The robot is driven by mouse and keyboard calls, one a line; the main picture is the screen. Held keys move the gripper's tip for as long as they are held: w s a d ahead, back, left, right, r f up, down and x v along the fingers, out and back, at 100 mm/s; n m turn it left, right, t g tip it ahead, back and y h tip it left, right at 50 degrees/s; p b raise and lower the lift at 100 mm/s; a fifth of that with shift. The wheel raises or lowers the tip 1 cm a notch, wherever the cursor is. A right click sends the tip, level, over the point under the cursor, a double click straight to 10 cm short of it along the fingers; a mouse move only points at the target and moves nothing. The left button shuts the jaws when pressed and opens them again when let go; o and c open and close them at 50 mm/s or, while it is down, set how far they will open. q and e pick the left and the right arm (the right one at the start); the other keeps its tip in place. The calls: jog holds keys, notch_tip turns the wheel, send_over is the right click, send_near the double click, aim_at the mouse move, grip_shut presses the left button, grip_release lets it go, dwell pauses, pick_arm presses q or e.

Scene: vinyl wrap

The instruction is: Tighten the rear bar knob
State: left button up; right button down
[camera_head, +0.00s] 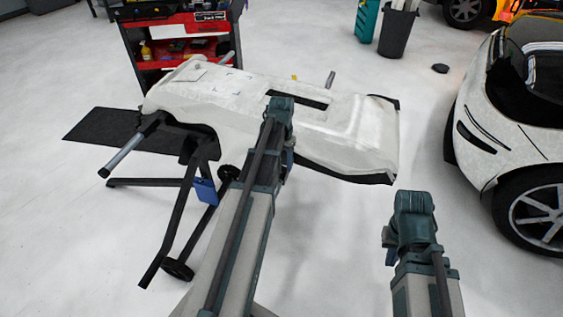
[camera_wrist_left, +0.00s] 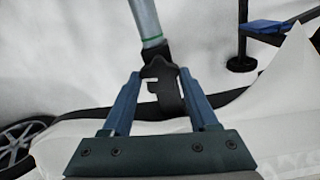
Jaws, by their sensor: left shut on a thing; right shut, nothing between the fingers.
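My left gripper (camera_wrist_left: 162,76) has its two blue fingers closed around a black knob (camera_wrist_left: 163,90) at the end of a grey tube bar (camera_wrist_left: 145,20) with a green ring. In the head view my left gripper (camera_head: 289,158) hangs beside the near edge of a white bumper (camera_head: 225,90), which lies on a black folding stand (camera_head: 182,215). My arm hides the knob there. The bumper also shows in the left wrist view (camera_wrist_left: 285,130). My right gripper (camera_head: 391,256) is shut and empty, low at the right, away from the stand; its fingertips are hard to make out.
A grey bar (camera_head: 127,155) sticks out at the stand's left end, and another bar end (camera_head: 331,78) rises behind the bumper. A red tool cart (camera_head: 180,52) stands behind. A white car (camera_head: 530,110) is at the right. Floor between car and stand is clear.

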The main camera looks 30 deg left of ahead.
aim_at(282, 165)
pick_arm(q)
jog(key=shift+m, duration=0.6)
jog(key=o, duration=1.4)
notch_tip(282, 165, up, 14)
jog(key=p, duration=1.3)
jog(key=shift+f+p, duration=0.1)
jog(key=shift+p, duration=0.3)
jog(key=shift+d, duration=0.1)
